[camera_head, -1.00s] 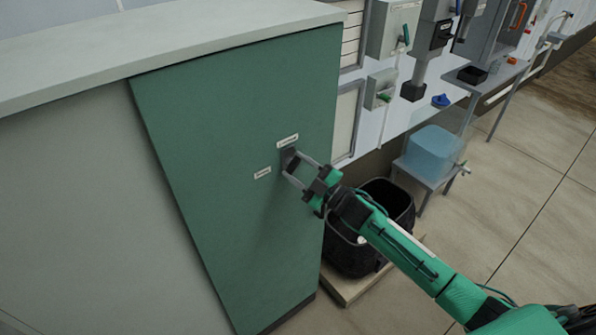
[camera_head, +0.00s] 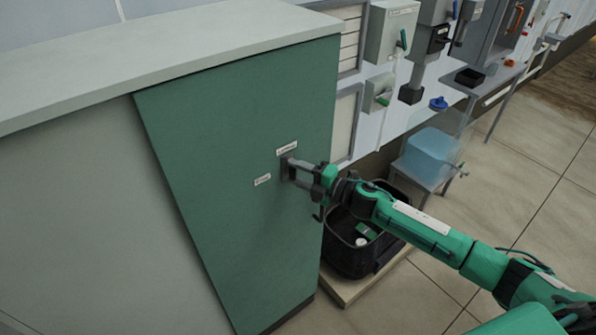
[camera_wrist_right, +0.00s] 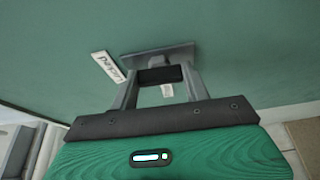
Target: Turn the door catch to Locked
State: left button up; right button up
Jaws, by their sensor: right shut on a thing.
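The green cabinet door (camera_head: 235,120) fills the middle of the head view. The door catch (camera_head: 286,170) is a small grey plate near the door's right edge, mostly hidden by my fingers. In the right wrist view its grey plate (camera_wrist_right: 150,56) shows with a dark knob (camera_wrist_right: 160,74) between the fingertips. My right gripper (camera_head: 291,171) is shut on this knob; it also shows in the right wrist view (camera_wrist_right: 160,84). My left gripper is out of view.
A black crate (camera_head: 342,262) stands on a pale low board right of the cabinet, below my right arm. A translucent blue container (camera_head: 431,152) sits on a small stand. Grey wall boxes (camera_head: 391,32) line the back. The floor at right is open.

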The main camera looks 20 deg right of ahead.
dwell(0.6)
jog(key=o, duration=1)
jog(key=b+v, duration=0.6)
jog(key=v, duration=0.7)
jog(key=shift+s+d, duration=0.25)
jog(key=shift+d, duration=0.05)
